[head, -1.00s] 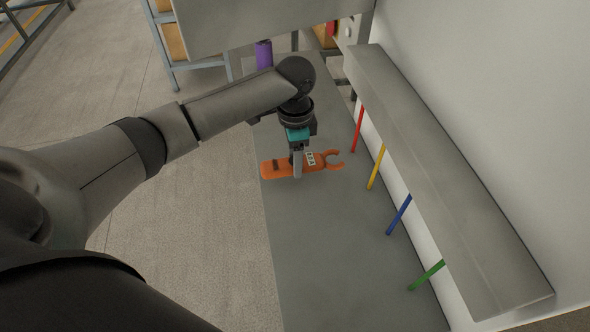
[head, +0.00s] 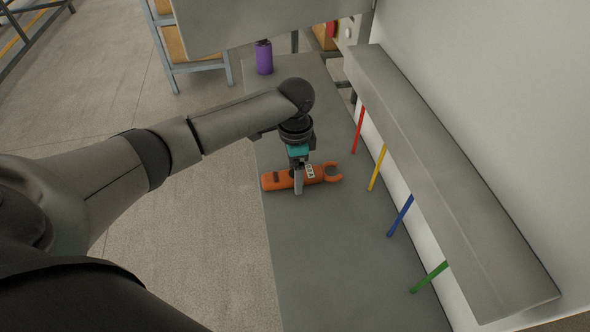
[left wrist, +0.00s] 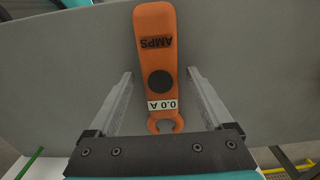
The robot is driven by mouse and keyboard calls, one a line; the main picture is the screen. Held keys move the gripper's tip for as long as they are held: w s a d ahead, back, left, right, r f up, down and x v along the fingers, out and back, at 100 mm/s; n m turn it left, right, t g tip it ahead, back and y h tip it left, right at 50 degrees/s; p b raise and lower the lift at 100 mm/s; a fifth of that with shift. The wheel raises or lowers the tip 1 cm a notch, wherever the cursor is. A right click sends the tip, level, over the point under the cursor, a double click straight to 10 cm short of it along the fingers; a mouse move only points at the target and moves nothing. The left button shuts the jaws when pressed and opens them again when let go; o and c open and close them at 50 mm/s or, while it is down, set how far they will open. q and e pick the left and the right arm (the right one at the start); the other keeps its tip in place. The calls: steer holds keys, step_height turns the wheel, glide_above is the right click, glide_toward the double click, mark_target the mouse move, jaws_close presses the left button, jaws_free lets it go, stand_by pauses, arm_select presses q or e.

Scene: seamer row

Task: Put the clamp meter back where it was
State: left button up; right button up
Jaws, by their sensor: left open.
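The clamp meter (head: 281,181) is orange, with a dark AMPS label, a dark round dial and a white 0.0 A display. It appears to lie flat on the grey bench (head: 345,255), its open hook end to the right in the head view. My left gripper (head: 298,190) points down over its middle. In the left wrist view the open fingers (left wrist: 160,74) stand on either side of the clamp meter (left wrist: 155,48), with gaps visible at both sides. My right gripper is in neither view.
Several coloured rods, red (head: 358,131), yellow (head: 377,167), blue (head: 400,216) and green (head: 429,277), stick out below a grey ledge (head: 455,190) on the right. A purple cylinder (head: 264,58) stands at the bench's far end. The near bench is clear.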

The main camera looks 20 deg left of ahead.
arm_select(q)
step_height(320, 180, up, 12)
steer(key=p, duration=0.2)
steer(key=shift+r, duration=0.15)
stand_by(0.4)
